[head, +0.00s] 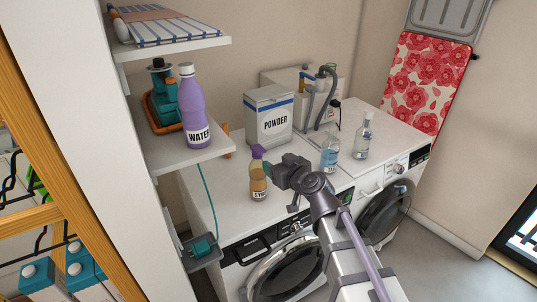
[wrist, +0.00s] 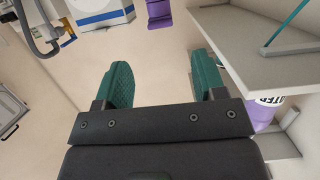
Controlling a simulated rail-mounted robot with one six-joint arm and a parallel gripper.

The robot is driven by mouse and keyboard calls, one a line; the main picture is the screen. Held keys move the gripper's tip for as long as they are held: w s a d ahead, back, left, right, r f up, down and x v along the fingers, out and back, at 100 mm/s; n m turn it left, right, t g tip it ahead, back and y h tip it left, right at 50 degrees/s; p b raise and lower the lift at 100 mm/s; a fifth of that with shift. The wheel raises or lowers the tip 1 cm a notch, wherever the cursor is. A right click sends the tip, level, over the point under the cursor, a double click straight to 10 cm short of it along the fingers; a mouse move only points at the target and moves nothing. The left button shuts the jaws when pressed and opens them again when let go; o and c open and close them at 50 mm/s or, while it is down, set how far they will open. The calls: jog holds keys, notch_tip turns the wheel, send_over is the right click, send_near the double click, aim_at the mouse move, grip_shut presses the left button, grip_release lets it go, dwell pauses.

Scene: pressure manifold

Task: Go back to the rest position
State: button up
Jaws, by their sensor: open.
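My gripper (head: 282,172) is over the front of the washer top in the head view, beside the amber bottle with a purple cap (head: 258,181). In the wrist view my gripper (wrist: 160,82) has its two green-padded fingers wide apart with nothing between them. The amber bottle stands upright on the washer top. A purple piece, seemingly its cap (wrist: 159,13), shows beyond the fingers in the wrist view. I cannot tell from the head view how far my gripper is from the bottle.
A shelf (head: 180,152) with a purple WATER bottle (head: 195,110) stands left; its underside edge is near the right finger in the wrist view. A POWDER box (head: 268,117), grey hose pipes (head: 328,95) and two clear bottles (head: 330,155) stand on the machines. The right washer top is mostly clear.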

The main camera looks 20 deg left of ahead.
jog(key=shift+v, duration=1.25)
jog(key=s+d+f+m+g+h, duration=0.25)
jog(key=s+d+f+g, duration=0.25)
jog(key=s+f+g, duration=0.3)
jog(key=s+d+f+m+g+h, duration=0.1)
jog(key=d+m+h, duration=0.1)
jog(key=d, duration=0.7)
jog(key=s+d+f+m+h, duration=0.2)
jog(key=d+h, duration=0.1)
jog(key=d, duration=0.6)
jog(key=s+d+f+m+g+h, duration=0.1)
jog(key=s+d+f+m+h, duration=0.1)
jog(key=d, duration=0.7)
jog(key=shift+s+m+g+h, duration=0.3)
jog(key=shift+m+h, duration=0.15)
jog(key=shift+h, duration=0.4)
